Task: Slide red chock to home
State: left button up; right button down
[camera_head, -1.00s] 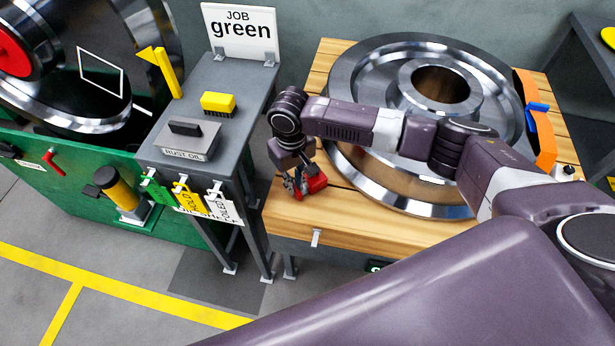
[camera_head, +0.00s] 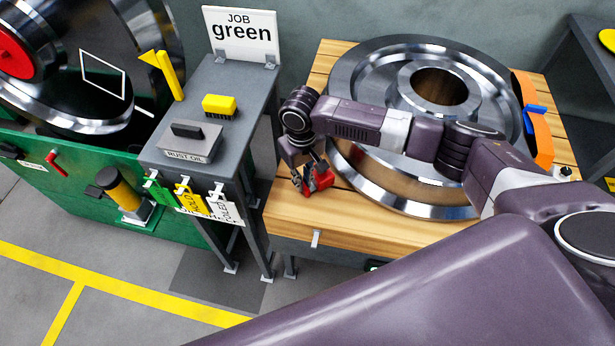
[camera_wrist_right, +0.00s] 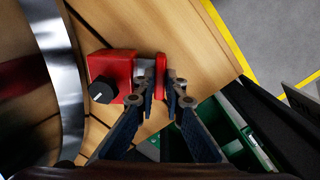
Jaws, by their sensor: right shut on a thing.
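The red chock (camera_head: 322,180) rests on the wooden table top (camera_head: 350,206) at the near left edge of the big steel wheel (camera_head: 360,178). In the right wrist view the chock (camera_wrist_right: 121,66) shows a black knob on its block and an upright red plate beside it. My right gripper (camera_head: 305,187) reaches down at the chock. In the wrist view its fingers (camera_wrist_right: 163,84) are on either side of the red plate, shut on it. The wheel rim shows to the left of the block there, with a gap. My left gripper is out of view. I cannot make out a home mark.
A grey stand (camera_head: 225,75) left of the table carries a "JOB green" sign (camera_head: 240,36), a yellow brush (camera_head: 219,104) and a rust oil pad (camera_head: 190,140). Coloured tags hang from its front. An orange part (camera_head: 541,140) stands right of the wheel.

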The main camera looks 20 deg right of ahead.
jog(key=shift+w+d+r+p, duration=0.1)
jog(key=shift+w+d+p, duration=0.05)
jog(key=shift+d, duration=0.25)
jog(key=shift+w+d+p, duration=0.1)
jog(key=shift+d+p, duration=0.05)
jog(key=shift+d, duration=0.25)
jog(key=shift+d+r, duration=0.1)
jog(key=shift+d, duration=0.05)
jog(key=shift+d+p, duration=0.3)
jog(key=shift+p, duration=0.15)
jog(key=c, duration=1.8)
grip_release()
jog(key=shift+a, duration=0.1)
notch_tip(320, 180, up, 6)
jog(key=p, duration=0.7)
